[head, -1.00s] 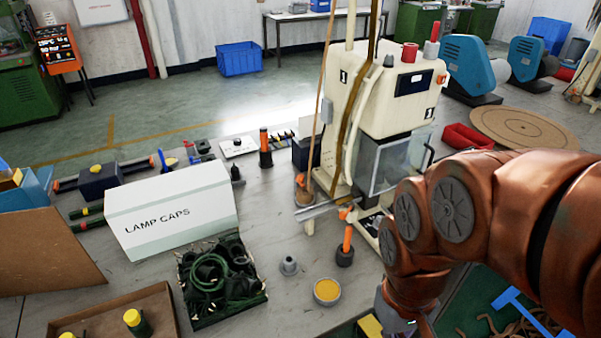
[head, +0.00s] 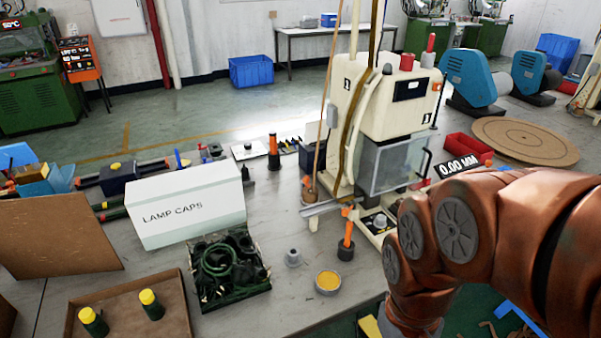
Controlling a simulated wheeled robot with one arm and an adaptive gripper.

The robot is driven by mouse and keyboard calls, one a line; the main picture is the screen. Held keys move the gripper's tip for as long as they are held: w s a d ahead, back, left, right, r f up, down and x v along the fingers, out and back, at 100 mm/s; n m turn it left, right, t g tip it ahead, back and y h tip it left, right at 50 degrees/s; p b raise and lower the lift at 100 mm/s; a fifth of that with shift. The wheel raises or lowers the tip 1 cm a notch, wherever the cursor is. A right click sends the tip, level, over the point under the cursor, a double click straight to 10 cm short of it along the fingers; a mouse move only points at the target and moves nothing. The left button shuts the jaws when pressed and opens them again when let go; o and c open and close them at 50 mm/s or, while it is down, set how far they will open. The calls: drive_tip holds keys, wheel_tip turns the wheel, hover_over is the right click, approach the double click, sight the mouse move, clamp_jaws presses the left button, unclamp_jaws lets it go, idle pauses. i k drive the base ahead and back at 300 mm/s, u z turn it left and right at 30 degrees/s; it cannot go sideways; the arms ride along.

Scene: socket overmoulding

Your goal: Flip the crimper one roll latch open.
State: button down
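A cream machine (head: 385,108) with small black number plates, likely crimper one, stands right of the middle in the head view. It has a clear guard (head: 388,167) at its front and a brown strip running down its left side. An orange-topped lever (head: 348,230) stands on a dark base in front of it. I cannot tell which part is the roll latch, or whether it is open. My copper-coloured arm covers the lower right and hides the area right of the machine's base. My gripper is out of sight.
A white LAMP CAPS box (head: 188,208), a crate of dark green parts (head: 259,283) and a dish of yellow material (head: 328,282) stand on the bench. A brown tray (head: 178,308) holds two yellow-capped parts. A 0.00 MM display (head: 462,167) is behind my arm.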

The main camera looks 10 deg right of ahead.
sight(306, 179)
drive_tip(key=u, duration=1.15)
drive_tip(key=i, duration=0.5)
